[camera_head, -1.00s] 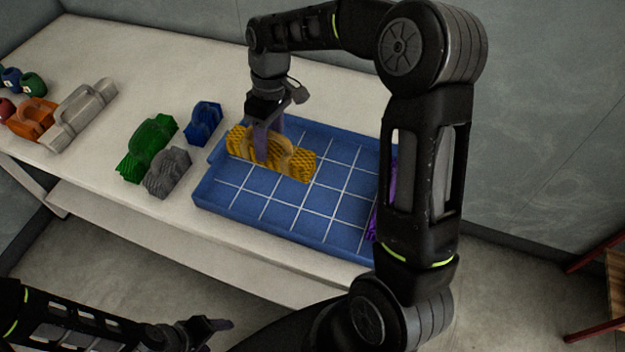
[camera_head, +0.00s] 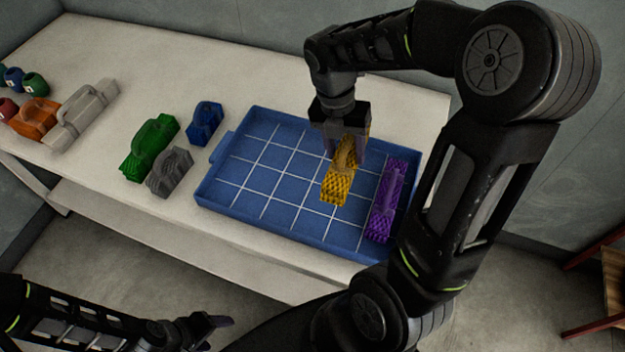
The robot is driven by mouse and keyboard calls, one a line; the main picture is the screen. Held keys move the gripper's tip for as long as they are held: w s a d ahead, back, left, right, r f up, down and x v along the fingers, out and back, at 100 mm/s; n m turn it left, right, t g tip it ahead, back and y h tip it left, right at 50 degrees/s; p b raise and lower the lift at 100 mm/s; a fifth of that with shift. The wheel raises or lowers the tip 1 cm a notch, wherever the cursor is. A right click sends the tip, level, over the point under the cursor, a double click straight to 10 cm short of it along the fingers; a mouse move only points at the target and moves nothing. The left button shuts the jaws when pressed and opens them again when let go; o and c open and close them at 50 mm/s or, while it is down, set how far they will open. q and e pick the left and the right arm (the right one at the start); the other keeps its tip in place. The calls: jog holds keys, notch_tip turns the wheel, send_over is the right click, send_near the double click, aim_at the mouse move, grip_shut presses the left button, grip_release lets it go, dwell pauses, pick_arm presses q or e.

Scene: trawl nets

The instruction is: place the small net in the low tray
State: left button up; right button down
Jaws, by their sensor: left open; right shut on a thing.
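The low blue tray (camera_head: 265,175) with a white grid lies on the table. My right gripper (camera_head: 345,150) is shut on a yellow net (camera_head: 338,185) over the right half of the tray. I cannot tell whether the yellow net touches the tray floor. A purple net (camera_head: 386,203) lies in the tray along its right side. Small nets in grey (camera_head: 169,172) and blue (camera_head: 204,124), and a longer green one (camera_head: 149,148), stand on the table left of the tray. My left gripper (camera_head: 205,330) is open and empty at the lower left, away from the table.
An orange net (camera_head: 33,118) and a long pale grey net (camera_head: 82,112) stand at the table's left, by several round coloured objects (camera_head: 34,84). The left part of the tray is bare. A wooden chair (camera_head: 610,270) stands at the far right.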

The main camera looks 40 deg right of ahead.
jog(key=shift+f, duration=0.1)
notch_tip(320, 180, down, 6)
jog(key=shift+f, duration=0.1)
dwell(0.3)
jog(key=shift+f+p, duration=0.35)
jog(key=shift+f, duration=1.45)
jog(key=shift+f, duration=0.15)
jog(key=c, duration=0.7)
grip_release()
jog(key=shift+o, duration=0.2)
